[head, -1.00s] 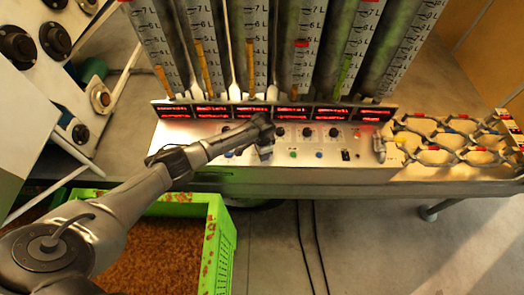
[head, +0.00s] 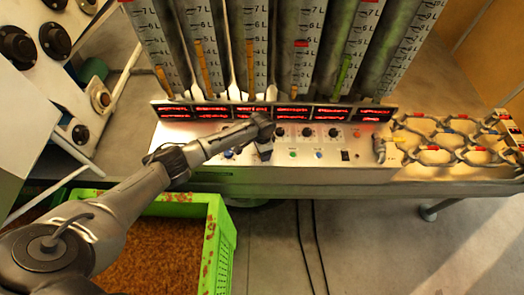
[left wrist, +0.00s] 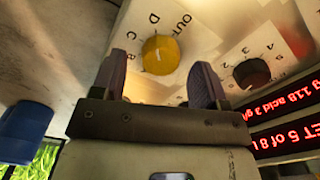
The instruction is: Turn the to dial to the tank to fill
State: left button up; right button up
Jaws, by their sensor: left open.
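In the left wrist view a round yellow dial (left wrist: 160,55) sits on the metal panel with the letters D, C, B and the word OUT around it. I cannot tell for sure which mark it points at. My left gripper (left wrist: 158,84) is open, with its two fingers apart on either side of the dial's near edge. I see no clear contact with the dial. In the head view my left gripper (head: 264,146) is over the middle of the control panel (head: 190,133) and hides part of it. My right gripper is not in view.
A black dial (left wrist: 251,73) with numbers sits beside the yellow one. Red-lit displays (head: 293,114) run along the panel's back, below several tall graduated tubes (head: 300,55). A wire rack (head: 440,135) stands at the right. A green crate (head: 222,235) is below the table's front edge.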

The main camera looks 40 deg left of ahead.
pick_arm(q)
notch_tip(320, 180, up, 12)
jog(key=shift+r+p, duration=0.15)
jog(key=shift+p, duration=0.2)
dwell(0.5)
